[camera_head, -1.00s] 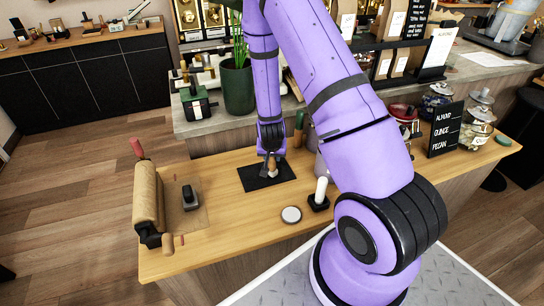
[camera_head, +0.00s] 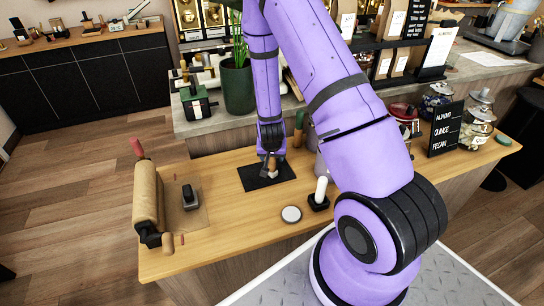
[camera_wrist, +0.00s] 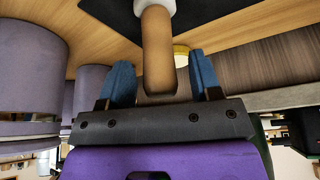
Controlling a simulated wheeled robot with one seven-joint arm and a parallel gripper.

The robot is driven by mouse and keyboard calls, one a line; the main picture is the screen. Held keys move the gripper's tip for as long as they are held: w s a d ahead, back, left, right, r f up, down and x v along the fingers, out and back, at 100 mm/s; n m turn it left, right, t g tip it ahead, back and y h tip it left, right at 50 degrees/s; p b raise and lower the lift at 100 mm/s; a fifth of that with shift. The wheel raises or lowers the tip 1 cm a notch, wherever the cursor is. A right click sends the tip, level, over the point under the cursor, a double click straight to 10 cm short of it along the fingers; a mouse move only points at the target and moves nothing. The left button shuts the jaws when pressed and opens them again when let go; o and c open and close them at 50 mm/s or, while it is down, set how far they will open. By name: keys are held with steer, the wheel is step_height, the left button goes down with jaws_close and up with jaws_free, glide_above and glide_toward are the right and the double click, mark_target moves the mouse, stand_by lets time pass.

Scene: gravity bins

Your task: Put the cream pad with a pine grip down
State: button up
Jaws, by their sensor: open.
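The cream pad (camera_wrist: 160,4) with its pine grip (camera_wrist: 158,50) stands on a black mat (camera_head: 250,178) on the wooden counter. In the head view the pad (camera_head: 272,175) is small and partly covered by my gripper (camera_head: 269,160). In the wrist view my gripper (camera_wrist: 163,78) is open, with one blue finger on each side of the pine grip. Gaps show between the grip and both fingers. The pad's underside is hidden, so its contact with the mat cannot be seen directly.
A round pale disc (camera_head: 291,214) and a black stamp with a white handle (camera_head: 320,190) stand nearer than the mat. A paper roll (camera_head: 148,200) and black-handled block (camera_head: 190,197) are at left. A green-handled item (camera_head: 299,126) is close behind my gripper. Bare counter lies left of the mat.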

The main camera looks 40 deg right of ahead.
steer(key=s+a+r+n+y, duration=0.1)
steer(key=s+a+r, duration=0.25)
steer(key=r, duration=0.75)
steer(key=s+a+r+n+t+y, duration=0.1)
steer(key=s+a+r+n, duration=0.2)
steer(key=r, duration=0.8)
steer(key=s+a+r+y, duration=0.1)
steer(key=s+a+r, duration=0.25)
steer(key=r, duration=0.75)
steer(key=s+a+r+n, duration=0.3)
steer(key=s+r, duration=0.9)
steer(key=s, duration=0.4)
steer(key=shift+s+n+t, duration=0.2)
steer(key=shift+n+t, duration=0.1)
steer(key=shift+n, duration=0.1)
steer(key=shift+o, duration=0.4)
steer(key=shift+w+f, duration=0.1)
